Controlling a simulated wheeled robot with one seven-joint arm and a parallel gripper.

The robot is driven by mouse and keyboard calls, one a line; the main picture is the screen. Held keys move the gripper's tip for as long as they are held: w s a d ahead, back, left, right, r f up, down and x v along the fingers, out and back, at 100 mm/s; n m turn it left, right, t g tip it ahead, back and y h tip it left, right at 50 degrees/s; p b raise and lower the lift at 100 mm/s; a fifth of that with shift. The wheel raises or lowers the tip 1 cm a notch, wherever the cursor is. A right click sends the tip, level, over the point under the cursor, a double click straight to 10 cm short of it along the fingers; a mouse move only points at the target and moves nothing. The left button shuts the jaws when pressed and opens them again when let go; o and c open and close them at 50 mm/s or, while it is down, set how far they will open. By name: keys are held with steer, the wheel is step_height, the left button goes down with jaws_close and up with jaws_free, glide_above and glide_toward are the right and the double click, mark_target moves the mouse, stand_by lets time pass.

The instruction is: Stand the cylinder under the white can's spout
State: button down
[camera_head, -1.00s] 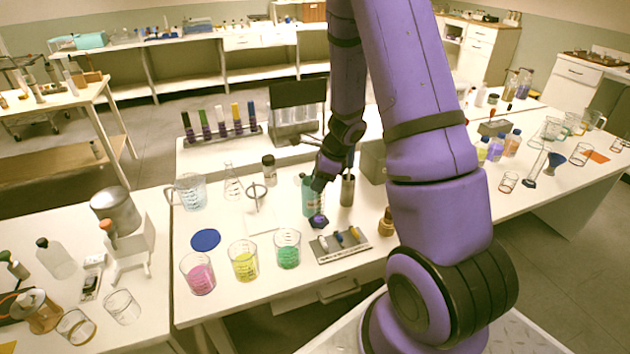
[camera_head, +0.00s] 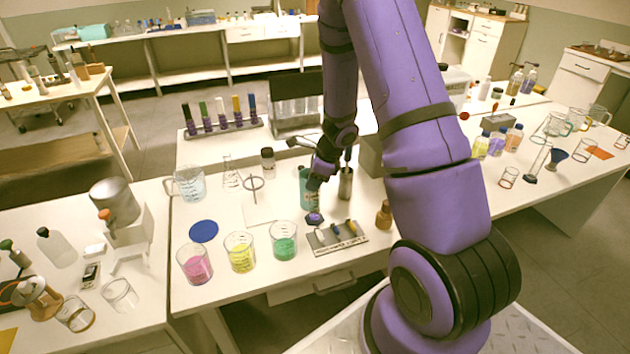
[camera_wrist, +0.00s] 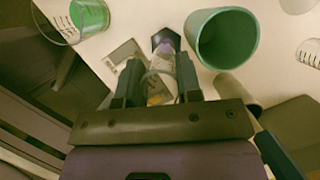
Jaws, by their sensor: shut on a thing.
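My gripper (camera_head: 318,184) is low over the middle table, shut on a clear cylinder with a purple six-sided base (camera_head: 314,217). In the wrist view the clear cylinder (camera_wrist: 160,80) is between the two fingers, its purple base (camera_wrist: 166,42) beyond them. Whether the base touches the table is unclear. A teal cup (camera_head: 305,190) stands close beside my gripper. A whitish container (camera_head: 456,82), perhaps the white can, stands at the back right, partly hidden by my arm. A small red part (camera_head: 464,116) shows below it, possibly at its spout.
A small tray (camera_head: 338,240), beakers of pink (camera_head: 195,266), yellow (camera_head: 240,257) and green (camera_head: 284,246) liquid and a brown bottle (camera_head: 384,216) stand nearby. A grey metal cup (camera_head: 345,184) is just right of my gripper. Bottles and glassware crowd the right table.

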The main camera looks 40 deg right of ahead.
steer(key=c, duration=0.8)
jaws_free()
steer(key=shift+f, duration=0.15)
steer(key=v, duration=1.2)
steer(key=s+a+r+n, duration=0.2)
steer(key=a+r+n, duration=0.3)
steer(key=r, duration=0.3)
steer(key=s+a+r+n+h, duration=0.1)
steer(key=s+a+r+n, duration=0.2)
steer(key=s+r+n, duration=0.3)
steer(key=s+a+r+n+t+h, duration=0.1)
steer(key=s+a+r+n, duration=0.3)
steer(key=s+r+n, duration=0.2)
steer(key=s+a+r+n+t+h, duration=0.1)
steer(key=s+a+r+n, duration=0.2)
steer(key=s+r+n, duration=0.3)
steer(key=shift+s+a+n, duration=0.2)
steer(key=shift+s+n, duration=0.4)
steer(key=shift+s, duration=0.1)
steer(key=shift+s+a+n, duration=0.2)
steer(key=shift+s+n, duration=0.4)
steer(key=shift+s, duration=0.05)
steer(key=shift+s+h, duration=0.2)
steer(key=shift+h, duration=0.1)
steer(key=shift+c, duration=1.2)
